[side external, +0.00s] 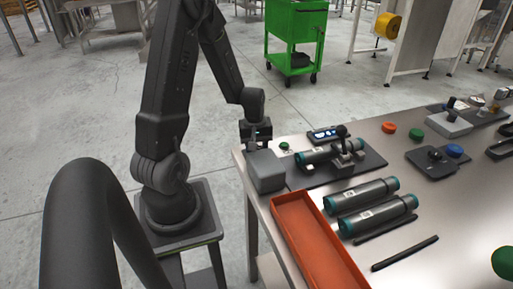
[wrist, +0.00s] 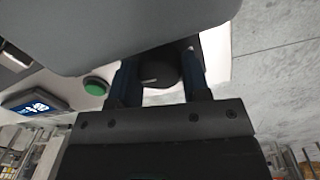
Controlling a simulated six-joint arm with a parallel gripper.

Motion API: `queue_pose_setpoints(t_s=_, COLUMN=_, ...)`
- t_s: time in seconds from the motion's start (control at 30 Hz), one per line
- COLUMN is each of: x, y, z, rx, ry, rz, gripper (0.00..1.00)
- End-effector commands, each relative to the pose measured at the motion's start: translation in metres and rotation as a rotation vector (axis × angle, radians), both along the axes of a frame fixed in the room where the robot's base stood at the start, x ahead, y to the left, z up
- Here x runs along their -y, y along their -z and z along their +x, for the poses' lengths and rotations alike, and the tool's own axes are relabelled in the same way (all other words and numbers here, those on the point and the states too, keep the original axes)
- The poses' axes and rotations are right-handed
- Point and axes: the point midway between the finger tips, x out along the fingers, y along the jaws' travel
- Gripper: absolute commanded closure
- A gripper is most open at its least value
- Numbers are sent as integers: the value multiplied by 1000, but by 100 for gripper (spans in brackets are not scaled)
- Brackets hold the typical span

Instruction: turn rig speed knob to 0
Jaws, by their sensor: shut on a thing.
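The rig speed knob (wrist: 158,74) is black and round with a short pale mark on its face. In the wrist view it sits between the two blue-dark fingers of my gripper (wrist: 160,82), which is shut on it. In the side view my gripper (side external: 257,136) is at the far left corner of the table, behind the grey box (side external: 266,172), and the knob is hidden there. The rig's lit display (side external: 325,134) stands behind a teal-capped cylinder; it also shows in the wrist view (wrist: 35,103). A green button (wrist: 96,86) is beside the gripper. I cannot read any speed value.
An orange tray (side external: 277,203) lies along the table's near left edge. Two teal-capped cylinders (side external: 362,195) and dark rods (side external: 405,253) lie to its right. A dark plate with a black knob (side external: 435,157) and coloured caps are farther right. A green cart (side external: 293,22) stands on the floor behind.

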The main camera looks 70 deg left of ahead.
Motion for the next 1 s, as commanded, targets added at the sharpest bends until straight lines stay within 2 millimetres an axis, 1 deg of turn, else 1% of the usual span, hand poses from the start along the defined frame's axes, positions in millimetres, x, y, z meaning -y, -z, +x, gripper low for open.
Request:
queue_pose_setpoints(t_s=0.2, x=0, y=0, z=0, rx=1, ry=-40, rz=1, gripper=80)
queue_pose_setpoints(t_s=0.6, x=0, y=0, z=0, rx=1, ry=-48, rz=0, gripper=80)
queue_pose_setpoints(t_s=0.63, x=0, y=0, z=0, rx=1, ry=-48, rz=0, gripper=56)
queue_pose_setpoints(t_s=0.9, x=0, y=0, z=0, rx=0, ry=-46, rz=1, gripper=31)
queue_pose_setpoints(t_s=1.0, x=0, y=0, z=0, rx=0, ry=-45, rz=1, gripper=31)
